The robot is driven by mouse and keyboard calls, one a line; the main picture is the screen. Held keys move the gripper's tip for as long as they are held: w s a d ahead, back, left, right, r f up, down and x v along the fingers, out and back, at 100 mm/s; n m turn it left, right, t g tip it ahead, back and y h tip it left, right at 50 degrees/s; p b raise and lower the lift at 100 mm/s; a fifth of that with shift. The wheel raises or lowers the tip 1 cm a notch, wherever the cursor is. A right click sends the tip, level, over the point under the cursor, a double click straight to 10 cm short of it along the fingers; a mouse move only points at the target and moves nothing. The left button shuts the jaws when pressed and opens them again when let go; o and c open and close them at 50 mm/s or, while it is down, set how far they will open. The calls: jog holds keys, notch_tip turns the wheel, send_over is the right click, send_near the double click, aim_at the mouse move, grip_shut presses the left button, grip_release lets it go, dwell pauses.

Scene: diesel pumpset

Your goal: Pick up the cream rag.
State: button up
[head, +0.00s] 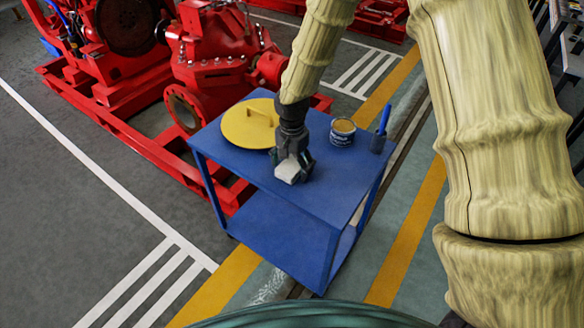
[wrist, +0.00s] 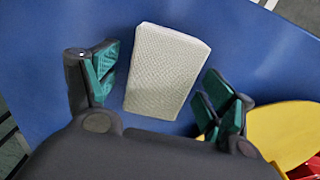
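The cream rag (head: 288,171) is a small pale block-like folded cloth on the top of the blue cart (head: 250,178). In the wrist view the rag (wrist: 166,70) lies between the two fingers, with its textured face up and blue surface showing on both sides. My gripper (head: 293,168) is over the rag near the cart's front edge. In the wrist view my gripper (wrist: 160,95) is open, its green-padded fingers spread to the left and right of the rag with gaps. How high the fingertips are above the cart top is hard to tell.
A yellow round lid with a handle (head: 250,124) lies left of my gripper on the cart. A tin (head: 342,132) and a dark cup with a blue marker (head: 379,138) stand to the right. Red pump machinery (head: 215,60) stands behind the cart.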

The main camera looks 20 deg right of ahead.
aim_at(292, 164)
jog(key=c, duration=0.9)
jog(key=shift+c, duration=0.2)
jog(key=shift+r, duration=0.1)
jog(key=shift+r, duration=0.55)
notch_tip(292, 164, up, 2)
jog(key=shift+r, duration=0.1)
jog(key=s+a, duration=0.4)
jog(key=s, duration=0.2)
jog(key=s+a+r+b, duration=0.1)
jog(key=s+a, duration=0.3)
jog(key=s, duration=0.3)
jog(key=shift+s+a+r, duration=0.25)
jog(key=shift+a, duration=0.05)
jog(key=shift+o, duration=0.8)
jog(key=shift+c, duration=0.3)
